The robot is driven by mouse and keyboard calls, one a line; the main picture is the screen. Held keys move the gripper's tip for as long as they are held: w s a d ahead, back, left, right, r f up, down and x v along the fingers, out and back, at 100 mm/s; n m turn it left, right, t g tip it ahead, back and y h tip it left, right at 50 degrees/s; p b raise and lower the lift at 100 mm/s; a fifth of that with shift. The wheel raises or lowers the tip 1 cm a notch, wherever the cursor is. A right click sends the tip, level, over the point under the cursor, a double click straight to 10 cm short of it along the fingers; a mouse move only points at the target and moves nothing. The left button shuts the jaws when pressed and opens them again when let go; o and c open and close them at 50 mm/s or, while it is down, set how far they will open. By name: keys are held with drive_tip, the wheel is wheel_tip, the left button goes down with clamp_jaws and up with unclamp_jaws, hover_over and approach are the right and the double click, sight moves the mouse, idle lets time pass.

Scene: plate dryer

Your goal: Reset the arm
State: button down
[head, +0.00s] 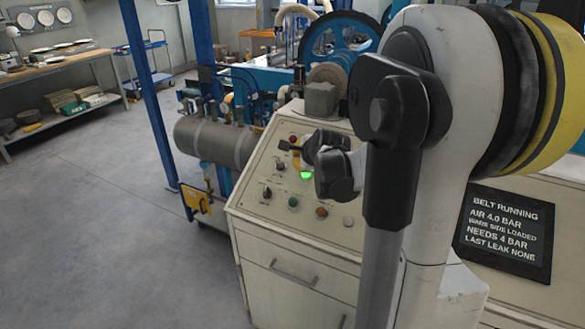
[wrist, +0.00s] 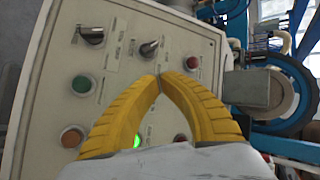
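My gripper (wrist: 160,79) has two yellow ribbed fingers whose tips meet in the wrist view. Nothing shows between them. The fingers are over the sloped cream control panel (wrist: 45,125); whether they touch it I cannot tell. Just beyond the tips is a selector knob (wrist: 149,48), with a red button (wrist: 192,62) to its right. A green light (wrist: 136,141) is lit between the fingers and also glows in the head view (head: 306,174). In the head view my arm reaches over the panel (head: 255,222), and its dark wrist parts hide most of my gripper.
The panel also carries a black knob (wrist: 92,35), a green button (wrist: 82,85) and an orange button (wrist: 72,137). A dark sign (head: 505,232) reads "BELT RUNNING, AIR 4.0 BAR". Behind are a grey tank (head: 205,140) and blue wheel (head: 340,40). Floor at left is clear.

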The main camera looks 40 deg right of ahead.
drive_tip(key=shift+a, duration=0.1)
drive_tip(key=s+a+r+n+g+y, duration=0.1)
drive_tip(key=s+a+r+n, duration=0.3)
drive_tip(key=a, duration=0.6)
drive_tip(key=s+a+f+n+y, duration=0.1)
drive_tip(key=s+a+n+y, duration=0.1)
drive_tip(key=a+n, duration=0.65)
drive_tip(key=s+a+f+n+g+y, duration=0.1)
drive_tip(key=s+a+f+n, duration=0.1)
drive_tip(key=s+a+n, duration=1)
drive_tip(key=s+a, duration=0.2)
drive_tip(key=a, duration=0.1)
drive_tip(key=shift+s+f+g, duration=0.2)
drive_tip(key=shift+s+g, duration=0.15)
drive_tip(key=shift+g, duration=0.05)
